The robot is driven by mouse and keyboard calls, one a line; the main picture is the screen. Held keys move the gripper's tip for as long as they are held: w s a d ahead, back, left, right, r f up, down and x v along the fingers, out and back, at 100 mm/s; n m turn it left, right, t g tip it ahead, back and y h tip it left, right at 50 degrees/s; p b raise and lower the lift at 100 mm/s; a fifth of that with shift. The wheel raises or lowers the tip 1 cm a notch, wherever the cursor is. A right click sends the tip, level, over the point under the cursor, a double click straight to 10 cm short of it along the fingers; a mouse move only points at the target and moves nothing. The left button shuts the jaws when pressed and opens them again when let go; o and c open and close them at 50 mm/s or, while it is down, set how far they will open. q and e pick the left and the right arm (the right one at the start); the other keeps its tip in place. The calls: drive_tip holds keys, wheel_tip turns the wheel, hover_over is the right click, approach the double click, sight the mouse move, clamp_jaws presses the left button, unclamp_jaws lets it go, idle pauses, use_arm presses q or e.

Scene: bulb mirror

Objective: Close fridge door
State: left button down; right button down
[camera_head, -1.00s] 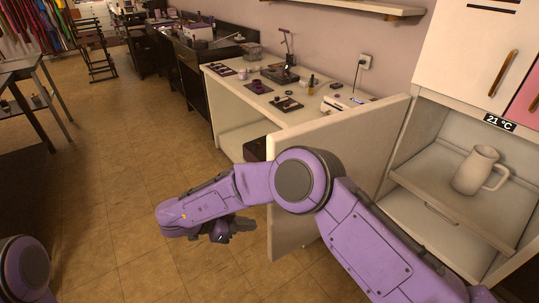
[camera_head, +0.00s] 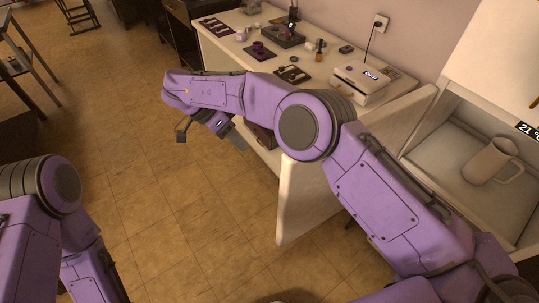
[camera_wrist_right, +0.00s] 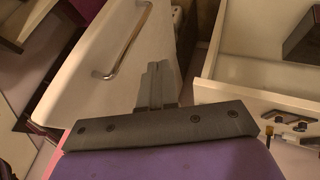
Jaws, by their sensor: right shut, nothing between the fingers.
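The white fridge door (camera_head: 300,205) stands open in the head view, jutting out from the fridge on the right. The open fridge compartment (camera_head: 432,142) shows beside it. My right arm reaches across in front of the door and hides part of it. My right gripper (camera_head: 232,138) is on the far side of the door, partly hidden. In the right wrist view the gripper (camera_wrist_right: 155,85) is shut and empty, pointing toward the door's outer face (camera_wrist_right: 75,65) and its metal handle (camera_wrist_right: 122,45). I cannot tell whether it touches the door. My left gripper is out of view.
A pale mug-like jug (camera_head: 488,162) stands inside the fridge. A white counter (camera_head: 225,50) with a white device (camera_head: 360,82) and several small items runs behind the door. The tiled floor (camera_head: 190,215) is clear left of the door.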

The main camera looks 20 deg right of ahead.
drive_tip(key=s+d+f+p, duration=0.4)
drive_tip(key=s+d+f, duration=0.2)
drive_tip(key=d+f, duration=0.1)
drive_tip(key=shift+s+d+f, duration=0.2)
drive_tip(key=shift+s+f, duration=0.15)
